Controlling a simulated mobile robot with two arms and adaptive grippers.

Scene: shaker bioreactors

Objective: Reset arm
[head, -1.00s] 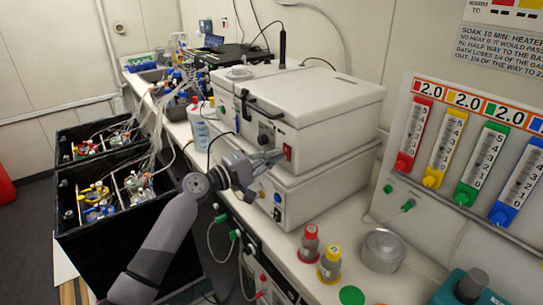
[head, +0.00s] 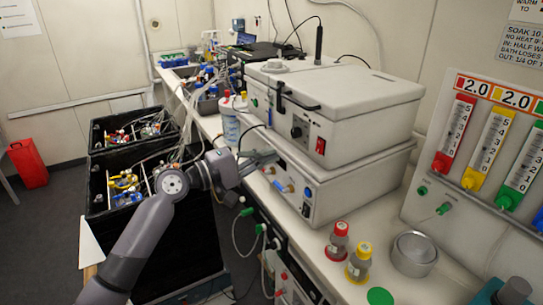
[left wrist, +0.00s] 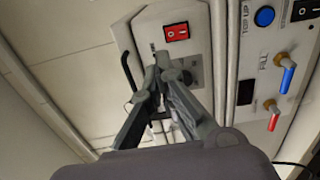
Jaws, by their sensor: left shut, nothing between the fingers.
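My left gripper (head: 268,158) is shut and empty. In the head view it is held in front of the stacked white shaker boxes, near the seam between the upper box (head: 345,95) and the lower box (head: 340,182). In the left wrist view the shut fingers (left wrist: 158,68) point at the upper box's front, close to the red rocker switch (left wrist: 177,32) and partly over a black knob. Whether they touch the box cannot be told. The left arm reaches in from the lower left. My right gripper is not in view.
Black crates (head: 100,200) with tubing and coloured fittings stand at the left. A red-capped bottle (head: 338,240), a yellow-capped bottle (head: 358,262) and a metal dish (head: 414,252) stand on the bench at the right. A red bin (head: 28,163) stands on the floor at far left.

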